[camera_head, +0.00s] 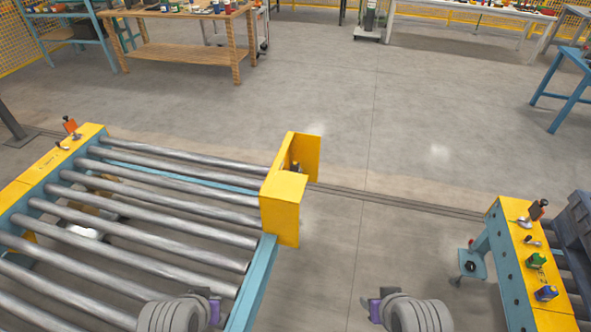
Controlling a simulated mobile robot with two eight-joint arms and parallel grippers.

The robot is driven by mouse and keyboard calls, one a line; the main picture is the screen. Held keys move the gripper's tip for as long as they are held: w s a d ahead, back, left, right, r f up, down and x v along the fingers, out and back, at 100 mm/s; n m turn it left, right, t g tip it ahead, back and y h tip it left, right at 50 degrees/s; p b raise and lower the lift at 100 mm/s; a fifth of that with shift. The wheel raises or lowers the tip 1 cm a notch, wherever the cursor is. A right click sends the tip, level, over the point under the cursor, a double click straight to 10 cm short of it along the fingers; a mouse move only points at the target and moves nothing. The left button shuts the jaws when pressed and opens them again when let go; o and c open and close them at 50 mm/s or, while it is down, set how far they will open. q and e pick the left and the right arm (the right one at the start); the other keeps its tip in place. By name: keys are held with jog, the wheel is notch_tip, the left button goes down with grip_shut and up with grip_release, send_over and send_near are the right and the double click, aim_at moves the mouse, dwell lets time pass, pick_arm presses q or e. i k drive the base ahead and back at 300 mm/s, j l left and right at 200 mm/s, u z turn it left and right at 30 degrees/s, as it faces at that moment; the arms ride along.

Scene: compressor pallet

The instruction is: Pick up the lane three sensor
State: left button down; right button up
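No readable label tells which device is the lane three sensor. An orange-and-black device (70,126) stands on the yellow side plate of the left roller conveyor. On the right yellow rail (517,250) sit a dark device with an orange face (539,209), a small dark fitting (531,241), a green device (536,261) and a blue device (546,293). My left gripper (213,308) is at the bottom edge over the conveyor, apart from these devices. My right gripper (376,307) is at the bottom over bare floor, left of the right rail. The fingers are too small and partly hidden to read.
The left roller conveyor (160,206) fills the lower left, with a yellow guard (284,205) at its right end. Open floor lies between it and the right rail. A wooden workbench (180,53) stands behind at left; a blue-legged table (566,85) stands at right.

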aim_at(294, 169)
jog(key=i, duration=0.15)
jog(key=u, duration=0.4)
jog(key=i+l+u, duration=0.1)
jog(key=u, duration=0.35)
jog(key=l+u, duration=0.15)
jog(key=u, duration=0.25)
jog(key=l+u, duration=0.75)
jog(key=l, duration=0.25)
jog(key=k+l+u, duration=0.2)
jog(key=l, duration=0.35)
jog(key=l+u, duration=0.15)
jog(key=l, duration=0.4)
jog(key=k+l, duration=0.1)
jog(key=l, duration=0.3)
jog(key=k+l, duration=0.1)
jog(key=l, duration=0.35)
jog(key=k+l, duration=0.1)
jog(key=l, duration=0.3)
jog(key=k+l+u, duration=0.1)
jog(key=l, duration=0.35)
